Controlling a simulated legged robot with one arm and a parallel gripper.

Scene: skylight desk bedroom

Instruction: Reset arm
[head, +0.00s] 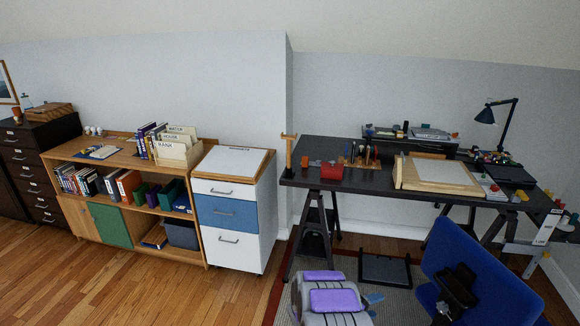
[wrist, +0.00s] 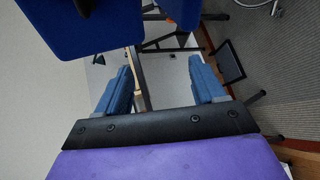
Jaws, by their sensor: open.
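My arm, grey with purple covers, is folded low at the bottom centre of the head view. My gripper (head: 371,299) is at its right end, over the grey rug and left of the blue chair. In the wrist view my gripper (wrist: 160,88) has its two blue fingers well apart, with nothing between them. The gripper is open and empty. The wrist view is turned on its side and shows the chair (wrist: 75,25) and desk legs beyond the fingers.
The blue chair (head: 480,285) stands close to my right. A bookcase (head: 130,160) and white-and-blue drawers (head: 230,215) stand left. The wood floor (head: 150,285) there is clear.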

